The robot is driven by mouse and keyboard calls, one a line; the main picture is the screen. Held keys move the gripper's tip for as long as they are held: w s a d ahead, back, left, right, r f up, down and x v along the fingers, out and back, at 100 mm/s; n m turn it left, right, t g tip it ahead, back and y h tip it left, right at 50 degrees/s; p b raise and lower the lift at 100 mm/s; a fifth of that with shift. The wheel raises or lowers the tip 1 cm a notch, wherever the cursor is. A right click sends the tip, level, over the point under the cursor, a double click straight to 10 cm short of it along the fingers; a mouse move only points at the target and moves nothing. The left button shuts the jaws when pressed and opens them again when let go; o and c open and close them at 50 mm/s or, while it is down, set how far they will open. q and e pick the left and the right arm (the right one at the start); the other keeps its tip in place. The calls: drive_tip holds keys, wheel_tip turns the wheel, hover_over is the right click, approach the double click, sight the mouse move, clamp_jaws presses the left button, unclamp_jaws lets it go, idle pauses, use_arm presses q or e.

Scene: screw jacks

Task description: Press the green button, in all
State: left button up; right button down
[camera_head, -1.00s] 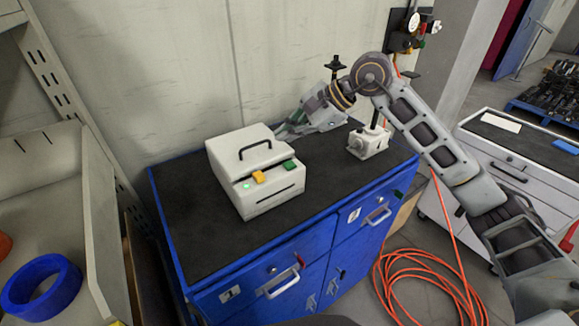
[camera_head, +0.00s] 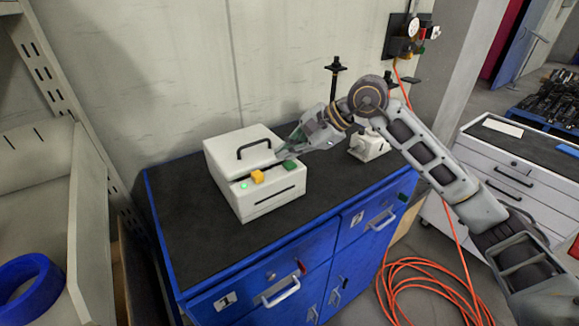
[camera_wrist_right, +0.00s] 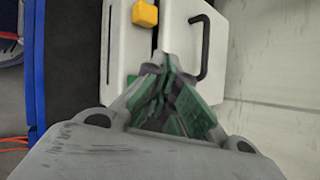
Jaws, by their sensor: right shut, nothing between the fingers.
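The green button (camera_head: 290,165) is a green block at the right of the front ledge of a white box (camera_head: 270,204). A yellow block (camera_head: 257,177) and a small lit green lamp (camera_head: 244,185) sit to its left. My right gripper (camera_head: 281,156) is shut and empty, just behind and above the green button. In the right wrist view the closed fingers (camera_wrist_right: 158,66) point at the white box, and the green button (camera_wrist_right: 133,82) shows partly beside them. I cannot tell whether they touch it. My left gripper is not in view.
The box stands on a blue cabinet with a black top (camera_head: 205,250). A white screw jack (camera_head: 369,146) stands behind my right arm. An orange hose (camera_head: 430,290) lies coiled on the floor. The black top left of the box is clear.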

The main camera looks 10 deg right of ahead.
sight(289, 166)
idle(0.4)
idle(1.0)
drive_tip(key=shift+f, duration=0.15)
drive_tip(key=shift+f+b, duration=0.3)
drive_tip(key=shift+b, duration=0.3)
drive_tip(key=shift+f+b, duration=0.45)
drive_tip(key=shift+b, duration=0.05)
idle(1.2)
drive_tip(key=shift+r, duration=0.1)
idle(0.3)
drive_tip(key=shift+r+p, duration=0.35)
drive_tip(key=shift+r, duration=0.45)
drive_tip(key=shift+r+p, duration=1.25)
drive_tip(key=shift+r, duration=1.3)
